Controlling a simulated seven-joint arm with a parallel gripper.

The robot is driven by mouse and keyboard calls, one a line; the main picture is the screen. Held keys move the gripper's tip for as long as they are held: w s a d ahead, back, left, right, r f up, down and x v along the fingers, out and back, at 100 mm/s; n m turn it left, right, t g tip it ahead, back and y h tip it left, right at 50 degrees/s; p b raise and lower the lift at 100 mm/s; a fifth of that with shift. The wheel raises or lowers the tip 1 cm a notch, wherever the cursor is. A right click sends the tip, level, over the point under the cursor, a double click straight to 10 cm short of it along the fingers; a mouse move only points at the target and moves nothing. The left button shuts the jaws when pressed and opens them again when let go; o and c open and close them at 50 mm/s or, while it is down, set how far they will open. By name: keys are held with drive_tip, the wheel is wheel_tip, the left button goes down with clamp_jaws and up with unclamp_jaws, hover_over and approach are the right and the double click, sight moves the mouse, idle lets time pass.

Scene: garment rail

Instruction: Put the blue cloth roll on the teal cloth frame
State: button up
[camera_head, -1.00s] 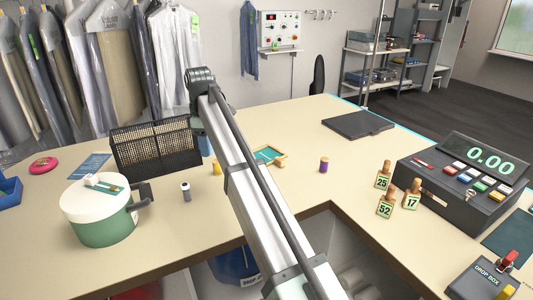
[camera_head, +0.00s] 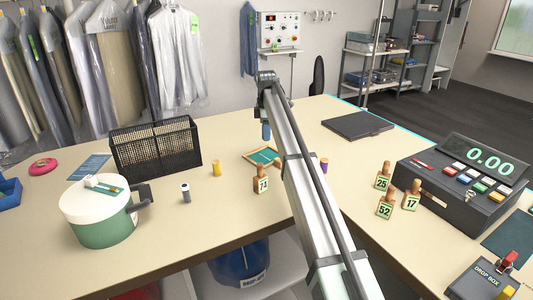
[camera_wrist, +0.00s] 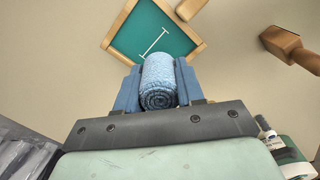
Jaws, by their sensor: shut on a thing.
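The blue cloth roll (camera_wrist: 158,82) is held between the two blue fingers of my gripper (camera_wrist: 158,90) in the wrist view. In the head view the roll (camera_head: 266,131) hangs upright below the arm's end, above the table. My gripper is shut on it. The teal cloth frame (camera_wrist: 158,35), with a wooden rim and a white mark on the teal, lies just beyond the roll in the wrist view. In the head view the frame (camera_head: 262,156) lies flat on the table below the roll; my arm passes close to its right side.
A wooden tag block marked 74 (camera_head: 261,179) stands just in front of the frame. A yellow spool (camera_head: 217,169) is to its left and a purple spool (camera_head: 324,166) to its right. A black mesh basket (camera_head: 155,147) stands at the left. The table behind the frame is clear.

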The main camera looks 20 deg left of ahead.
sight(266, 159)
wheel_tip(266, 159, down, 9)
idle(0.5)
drive_tip(key=shift+f, duration=0.15)
drive_tip(key=o, duration=0.7)
drive_tip(key=shift+o, duration=0.2)
wheel_tip(266, 159, up, 12)
drive_tip(key=shift+r, duration=0.2)
